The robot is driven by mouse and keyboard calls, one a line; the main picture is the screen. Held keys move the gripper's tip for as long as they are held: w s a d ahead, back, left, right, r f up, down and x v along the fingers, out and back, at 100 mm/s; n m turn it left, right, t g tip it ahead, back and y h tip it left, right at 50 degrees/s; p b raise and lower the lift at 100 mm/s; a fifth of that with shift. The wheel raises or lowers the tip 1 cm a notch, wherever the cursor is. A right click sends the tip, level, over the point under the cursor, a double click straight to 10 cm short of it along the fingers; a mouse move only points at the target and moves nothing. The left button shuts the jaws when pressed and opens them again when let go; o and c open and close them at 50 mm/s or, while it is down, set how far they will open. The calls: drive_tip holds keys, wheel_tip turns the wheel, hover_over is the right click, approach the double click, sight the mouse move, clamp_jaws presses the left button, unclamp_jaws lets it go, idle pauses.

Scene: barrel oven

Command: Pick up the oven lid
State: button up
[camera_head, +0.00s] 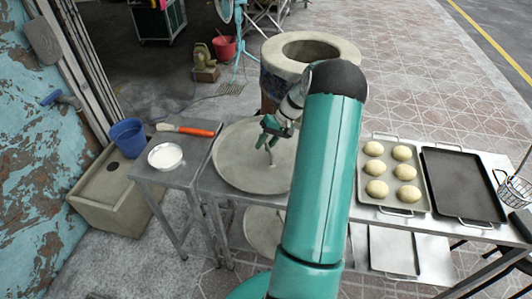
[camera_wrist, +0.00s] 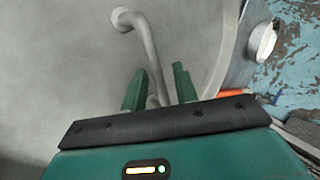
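The oven lid (camera_head: 235,171) is a large round grey disc lying flat on the metal table. In the wrist view the lid (camera_wrist: 60,60) fills most of the picture. Its bent bar handle (camera_wrist: 146,40) rises from the surface and passes down between my fingers. My gripper (camera_head: 267,138) is over the lid at the handle. In the wrist view my gripper (camera_wrist: 160,72) is open, with one green finger on each side of the handle and gaps visible. My arm hides the lid's right edge in the head view.
The barrel oven (camera_head: 272,86) with its round opening stands behind the table. A tray of dough balls (camera_head: 419,207) and an empty dark tray (camera_head: 463,185) lie to the right. A white bowl (camera_head: 165,156) and an orange-handled brush (camera_head: 197,132) lie on the left side table.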

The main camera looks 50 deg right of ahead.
clamp_jaws()
drive_tip(key=shift+r, duration=0.1)
